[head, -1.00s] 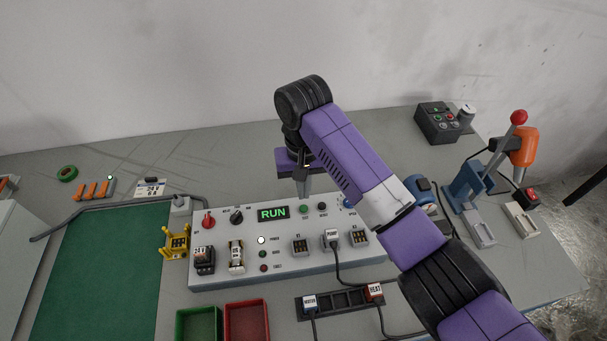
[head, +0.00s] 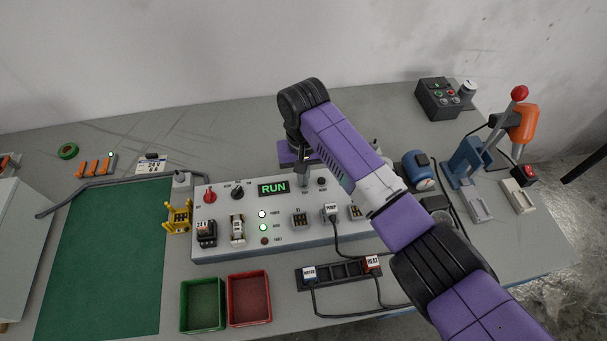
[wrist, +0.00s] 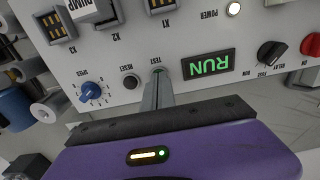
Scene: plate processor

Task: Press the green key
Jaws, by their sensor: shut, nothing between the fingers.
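The grey-white panel (head: 290,237) stands on the bench with a display (head: 273,187) reading RUN in green. My gripper (wrist: 158,73) is shut and empty, its fingertips at the spot marked TEST. The round green key there is almost wholly hidden behind the fingertips in the wrist view, and my gripper also hides it in the head view. The fingertips seem to touch the key. A black RESET key (wrist: 131,81) sits beside them, apart from the fingers. On the panel, a white lamp (head: 262,214) and a green lamp (head: 263,227) are lit.
A blue knob (wrist: 92,91), a black selector (wrist: 270,54) and a red knob (head: 210,196) stand out from the panel. A dark box (head: 438,98) with small buttons stands at the back right. Green (head: 203,304) and red (head: 249,298) trays lie in front.

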